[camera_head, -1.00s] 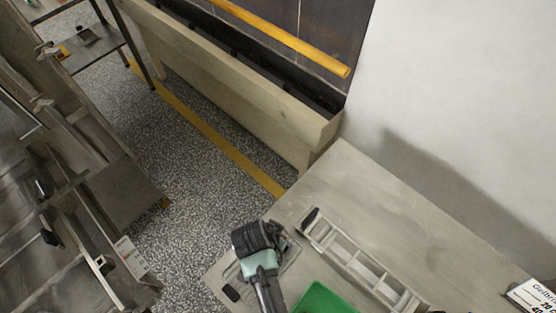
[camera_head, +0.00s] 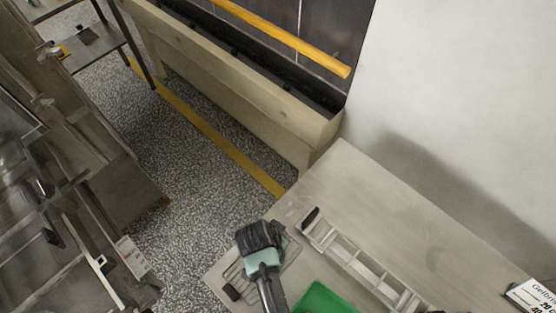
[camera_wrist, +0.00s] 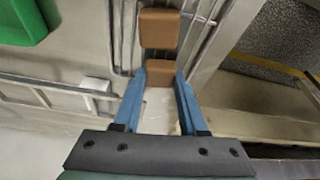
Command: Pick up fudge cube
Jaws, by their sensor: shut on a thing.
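In the wrist view, the blue fingers of my gripper (camera_wrist: 161,76) are shut on a brown fudge cube (camera_wrist: 161,68) at their tips. A second brown block face (camera_wrist: 160,28) shows just beyond it, over the wire rack (camera_wrist: 123,50); I cannot tell if the two touch. In the head view, my gripper (camera_head: 259,240) is above the wire rack (camera_head: 236,272) at the left end of the grey table. My wrist hides the cubes there.
A green tray (camera_head: 325,297) stands right of my gripper, and a pale ladder-like frame (camera_head: 355,258) lies behind it on the table (camera_head: 385,205). A white printed sign (camera_head: 533,296) is at the right. Metal machinery (camera_head: 75,215) stands left, across the speckled floor.

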